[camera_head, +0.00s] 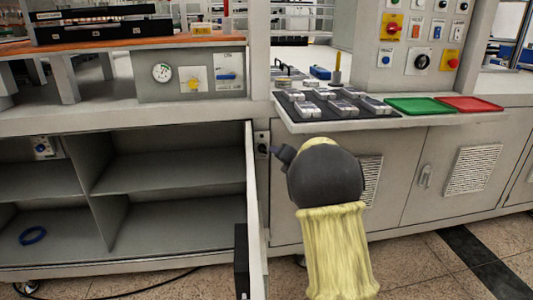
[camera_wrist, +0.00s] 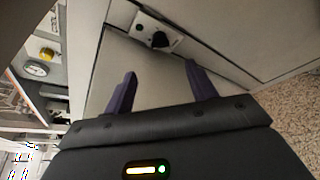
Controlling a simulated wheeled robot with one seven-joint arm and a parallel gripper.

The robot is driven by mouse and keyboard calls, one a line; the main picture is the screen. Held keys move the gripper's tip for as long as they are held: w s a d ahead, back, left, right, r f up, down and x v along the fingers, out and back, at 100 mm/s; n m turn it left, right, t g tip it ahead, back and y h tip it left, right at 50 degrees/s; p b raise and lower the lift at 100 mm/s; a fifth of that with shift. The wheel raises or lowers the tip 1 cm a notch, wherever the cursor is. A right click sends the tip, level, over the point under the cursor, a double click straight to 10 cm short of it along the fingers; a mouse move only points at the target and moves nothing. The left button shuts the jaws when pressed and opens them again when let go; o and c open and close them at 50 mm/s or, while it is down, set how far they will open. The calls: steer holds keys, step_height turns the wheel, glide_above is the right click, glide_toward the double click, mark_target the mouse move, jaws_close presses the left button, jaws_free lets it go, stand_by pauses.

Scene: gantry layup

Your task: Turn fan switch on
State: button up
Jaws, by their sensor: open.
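A small grey switch plate with a dark knob (camera_head: 262,148) sits on the narrow cabinet post beside the open door. In the wrist view the plate (camera_wrist: 178,44) carries a black rotary knob (camera_wrist: 159,40) and a smaller round part; no label is readable, so I cannot confirm it is the fan switch. My gripper (camera_wrist: 160,75) is open and empty, with its two dark fingers apart and the knob ahead, between their lines. In the head view my gripper (camera_head: 280,152) is just right of the plate, mostly hidden by my wrist. Knob contact is not visible.
An open cabinet door (camera_head: 252,215) stands edge-on left of my arm. Above are a ledge with a dark parts tray (camera_head: 335,110), green tray (camera_head: 419,105) and red tray (camera_head: 470,103). A control panel (camera_head: 415,35) with several switches stands at upper right.

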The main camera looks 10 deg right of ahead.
mark_target(264, 150)
steer(key=x, duration=1.2)
steer(key=shift+r, duration=0.1)
steer(key=shift+s, duration=0.1)
steer(key=c, duration=1)
